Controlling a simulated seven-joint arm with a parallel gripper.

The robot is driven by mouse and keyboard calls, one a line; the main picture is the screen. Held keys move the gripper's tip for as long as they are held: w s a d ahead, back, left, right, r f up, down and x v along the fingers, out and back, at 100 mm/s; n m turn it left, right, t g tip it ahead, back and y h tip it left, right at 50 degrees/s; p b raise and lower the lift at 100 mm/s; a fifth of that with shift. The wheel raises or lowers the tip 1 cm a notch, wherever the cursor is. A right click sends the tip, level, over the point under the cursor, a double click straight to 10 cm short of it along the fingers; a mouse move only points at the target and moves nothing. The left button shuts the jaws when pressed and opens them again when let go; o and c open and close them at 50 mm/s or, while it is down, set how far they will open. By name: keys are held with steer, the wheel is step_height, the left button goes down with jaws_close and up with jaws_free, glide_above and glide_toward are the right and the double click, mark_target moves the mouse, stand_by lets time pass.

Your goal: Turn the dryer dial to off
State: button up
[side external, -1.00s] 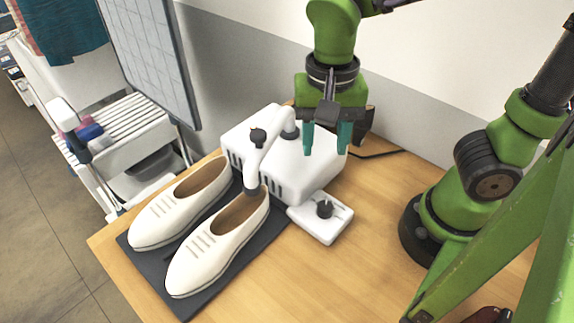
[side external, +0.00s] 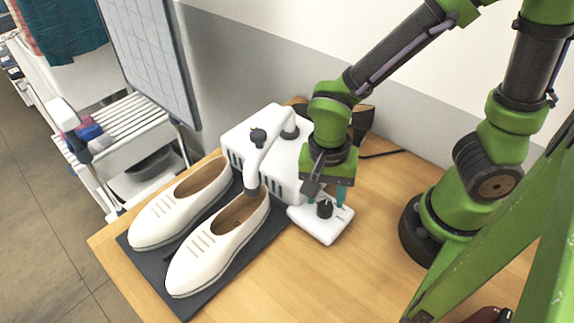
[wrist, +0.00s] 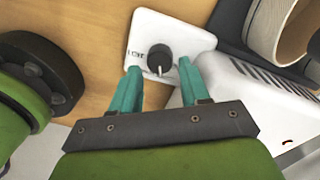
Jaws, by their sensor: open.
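The dryer (side external: 262,150) is a white box on the wooden table with a hose nozzle leading into a cream shoe. Its black dial (side external: 325,208) sits on a white control plate (side external: 318,230) at the front right of the box. In the wrist view the dial (wrist: 160,60) has a white pointer line, and lettering shows on the plate to its left, partly hidden by a finger. My gripper (side external: 325,198) is low over the plate. Its teal fingers are open, one on each side of the dial in the wrist view (wrist: 160,78). I cannot tell whether they touch it.
Two cream shoes (side external: 218,243) lie on a dark mat (side external: 185,301) left of the plate. A dark object (side external: 362,119) stands behind the dryer. Bare table (side external: 345,275) lies in front.

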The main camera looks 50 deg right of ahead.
mark_target(325, 209)
steer(key=shift+f, duration=1.35)
steer(key=shift+c, duration=0.3)
steer(key=c, duration=0.7)
steer(key=shift+n, duration=0.3)
steer(key=n, duration=0.4)
steer(key=shift+s+r, duration=0.1)
steer(key=n, duration=0.5)
steer(key=shift+n, duration=0.3)
steer(key=o, duration=0.8)
steer(key=shift+c, duration=0.2)
